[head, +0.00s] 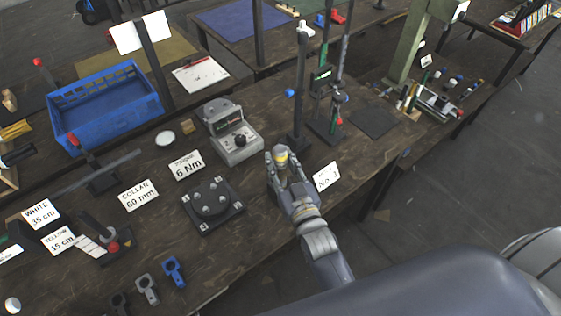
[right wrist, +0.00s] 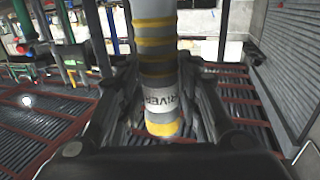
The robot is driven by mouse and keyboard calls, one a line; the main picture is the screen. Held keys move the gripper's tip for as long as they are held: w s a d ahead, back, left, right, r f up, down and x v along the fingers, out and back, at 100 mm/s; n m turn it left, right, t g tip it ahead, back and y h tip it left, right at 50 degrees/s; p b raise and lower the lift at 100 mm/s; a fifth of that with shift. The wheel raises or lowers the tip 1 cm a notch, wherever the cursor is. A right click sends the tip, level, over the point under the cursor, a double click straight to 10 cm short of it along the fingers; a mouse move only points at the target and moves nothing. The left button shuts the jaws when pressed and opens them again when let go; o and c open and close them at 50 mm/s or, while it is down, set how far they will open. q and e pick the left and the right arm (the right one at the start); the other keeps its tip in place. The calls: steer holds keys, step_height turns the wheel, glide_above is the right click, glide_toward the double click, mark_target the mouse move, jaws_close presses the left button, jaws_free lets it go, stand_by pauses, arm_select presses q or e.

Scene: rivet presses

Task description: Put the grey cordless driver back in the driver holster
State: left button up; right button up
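My right gripper (head: 281,163) is over the dark workbench, beside the grey meter. Its fingers (right wrist: 160,75) lie on both sides of a grey cylindrical body with yellow bands, which I take to be the grey cordless driver (right wrist: 157,50). They appear to be closed on it. Printed letters, partly cut off, show on its pale band. I cannot clearly pick out the driver holster. My left gripper is not in view.
A blue crate (head: 105,105) is farther left. Bare bench lies between fixture and gripper.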

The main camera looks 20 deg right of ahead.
steer(key=shift+o, duration=1.2)
steer(key=shift+s+f, duration=0.1)
steer(key=shift+f, duration=0.05)
steer(key=s, duration=1.1)
steer(key=shift+s+d+r, duration=0.25)
steer(key=shift+s+d, duration=0.05)
steer(key=shift+s, duration=0.1)
